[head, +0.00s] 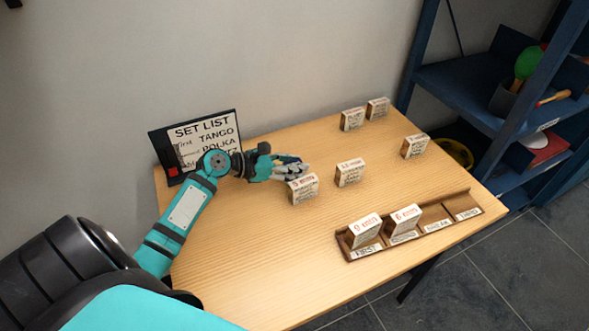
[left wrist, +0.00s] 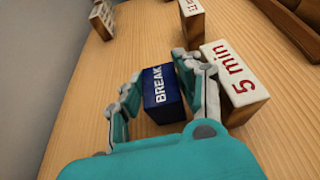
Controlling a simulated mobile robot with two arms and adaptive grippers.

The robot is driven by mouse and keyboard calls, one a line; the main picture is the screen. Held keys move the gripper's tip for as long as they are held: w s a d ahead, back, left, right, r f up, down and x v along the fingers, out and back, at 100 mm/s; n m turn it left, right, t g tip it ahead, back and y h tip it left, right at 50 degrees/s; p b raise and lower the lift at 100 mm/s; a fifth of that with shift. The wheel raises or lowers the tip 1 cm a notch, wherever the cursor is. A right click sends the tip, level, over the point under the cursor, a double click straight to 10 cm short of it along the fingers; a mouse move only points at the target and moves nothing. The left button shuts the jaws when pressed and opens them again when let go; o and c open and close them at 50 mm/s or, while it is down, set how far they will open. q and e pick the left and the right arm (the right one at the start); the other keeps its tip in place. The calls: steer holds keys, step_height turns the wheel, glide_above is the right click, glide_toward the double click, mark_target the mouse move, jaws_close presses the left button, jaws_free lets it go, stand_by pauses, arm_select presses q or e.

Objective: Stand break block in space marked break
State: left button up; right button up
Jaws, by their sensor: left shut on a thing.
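The break block (left wrist: 160,95) is dark blue with white BREAK lettering. In the left wrist view it sits between the fingers of my left gripper (left wrist: 160,88), which is shut on it. In the head view my left gripper (head: 295,170) is over the table's left-middle, and the block is mostly hidden by the fingers. The wooden rack (head: 345,255) lies at the table's front right with several labelled spaces. The third space (head: 435,212) from the left is empty; its small label seems to read BREAK. My right gripper is not in view.
A white 5 min block (left wrist: 230,72) stands right beside the gripper's fingers. Two blocks, 9 min (head: 365,230) and 6 min (head: 404,219), stand in the rack's first two spaces. Another block (head: 349,172) stands right of the gripper. The set list board (head: 205,135) leans at the back left.

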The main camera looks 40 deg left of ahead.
arm_select(q)
steer(key=shift+f, duration=0.65)
steer(key=o, duration=0.9)
